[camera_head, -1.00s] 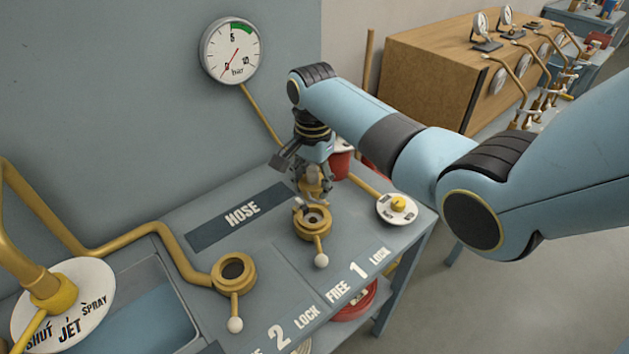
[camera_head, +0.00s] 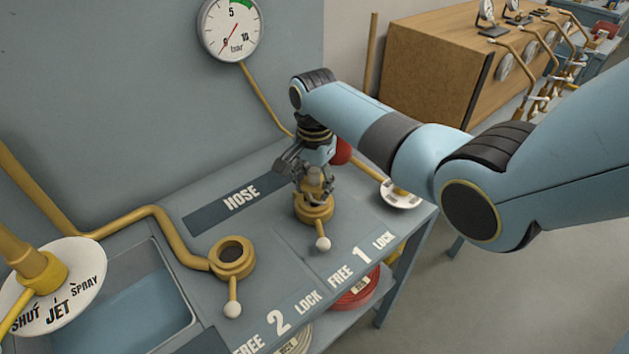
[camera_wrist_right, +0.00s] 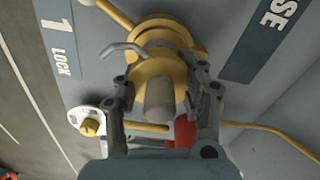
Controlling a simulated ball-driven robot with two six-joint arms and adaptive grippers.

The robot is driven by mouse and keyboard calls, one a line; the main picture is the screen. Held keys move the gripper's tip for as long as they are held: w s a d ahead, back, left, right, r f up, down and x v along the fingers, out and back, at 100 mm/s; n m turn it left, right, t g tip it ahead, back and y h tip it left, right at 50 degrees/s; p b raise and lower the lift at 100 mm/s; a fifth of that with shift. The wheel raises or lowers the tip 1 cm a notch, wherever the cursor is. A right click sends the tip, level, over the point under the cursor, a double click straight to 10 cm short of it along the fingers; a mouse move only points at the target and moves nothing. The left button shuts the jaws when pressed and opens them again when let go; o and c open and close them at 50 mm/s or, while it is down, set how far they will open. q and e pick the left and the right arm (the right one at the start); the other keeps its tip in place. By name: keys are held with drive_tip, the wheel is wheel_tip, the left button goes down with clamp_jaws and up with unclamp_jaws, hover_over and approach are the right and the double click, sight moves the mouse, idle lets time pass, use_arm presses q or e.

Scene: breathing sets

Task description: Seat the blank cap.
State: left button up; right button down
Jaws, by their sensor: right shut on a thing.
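My right gripper (camera_head: 314,186) points down over the brass collar (camera_head: 314,211) at station 1 and is shut on the blank cap (camera_head: 313,178). In the right wrist view the cap (camera_wrist_right: 158,80) is a brass disc with a grey stub between the two fingers (camera_wrist_right: 157,98). The brass collar (camera_wrist_right: 168,30) lies just behind it, partly covered. I cannot tell whether the cap rests in the collar or hovers just above it. The collar's white-ball lever (camera_head: 323,243) points to the bench front, near FREE. My left gripper is not in view.
A second, open brass collar (camera_head: 233,256) with its own lever stands to the left. A round plate (camera_head: 402,197) is at the right. The pressure gauge (camera_head: 231,27) reads near zero. A sunken basin (camera_head: 130,310) and a SHUT/JET/SPRAY dial (camera_head: 75,300) are at left.

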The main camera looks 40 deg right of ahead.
sight(315, 170)
drive_tip(key=shift+r+p, duration=0.15)
drive_tip(key=shift+p, duration=0.15)
idle(0.4)
drive_tip(key=shift+p, duration=0.6)
idle(1.0)
drive_tip(key=shift+f+b, duration=0.6)
drive_tip(key=shift+f, duration=0.5)
drive_tip(key=c, duration=0.7)
unclamp_jaws()
drive_tip(key=shift+w+r, duration=0.1)
drive_tip(key=shift+r, duration=0.5)
wheel_tip(315, 170, up, 11)
drive_tip(key=shift+f, duration=0.1)
